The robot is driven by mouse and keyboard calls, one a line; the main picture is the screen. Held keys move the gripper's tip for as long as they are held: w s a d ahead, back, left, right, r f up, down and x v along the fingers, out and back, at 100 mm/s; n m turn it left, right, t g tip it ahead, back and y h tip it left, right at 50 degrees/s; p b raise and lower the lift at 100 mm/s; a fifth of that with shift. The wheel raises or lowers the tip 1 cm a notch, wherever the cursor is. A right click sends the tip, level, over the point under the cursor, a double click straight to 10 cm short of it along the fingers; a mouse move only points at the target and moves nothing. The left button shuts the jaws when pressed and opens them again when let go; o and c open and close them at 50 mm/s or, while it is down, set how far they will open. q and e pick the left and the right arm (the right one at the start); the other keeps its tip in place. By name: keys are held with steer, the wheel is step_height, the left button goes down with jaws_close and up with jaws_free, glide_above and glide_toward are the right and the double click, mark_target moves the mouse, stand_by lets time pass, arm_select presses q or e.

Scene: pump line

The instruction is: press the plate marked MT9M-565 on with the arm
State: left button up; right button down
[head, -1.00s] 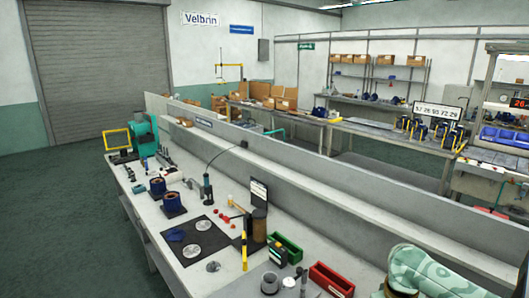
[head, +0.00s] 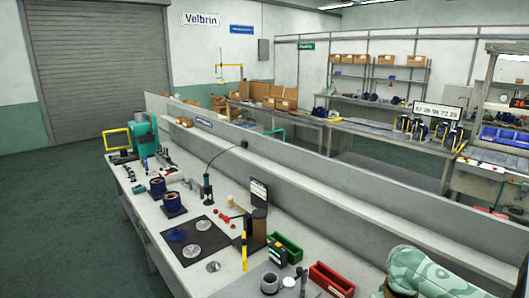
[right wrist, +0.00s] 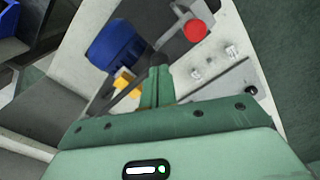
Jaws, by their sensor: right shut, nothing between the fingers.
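My right gripper (right wrist: 160,65) is green and shut in the right wrist view, with nothing between its fingers. Its tips are close to a blue rounded body (right wrist: 118,46) and a grey part with a red round face (right wrist: 195,30); I cannot tell whether they touch. A flat grey plate (right wrist: 222,88) lies to the right of the fingers. No marking MT9M-565 is readable in either view, so I cannot tell which thing is that plate. My left gripper is not in view. In the head view only my right arm's patterned sleeve shows, at the lower right.
In the head view a long bench holds a black mat (head: 172,236) with a metal disc (head: 195,252), a green bin (head: 286,246), a red bin (head: 331,279) and blue motors (head: 158,187). A low partition runs behind. Yellow blocks (right wrist: 124,82) show in the right wrist view.

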steer(key=shift+f, duration=0.7)
stand_by(0.4)
step_height(320, 180, up, 6)
steer(key=p, duration=1)
steer(key=shift+r, duration=0.1)
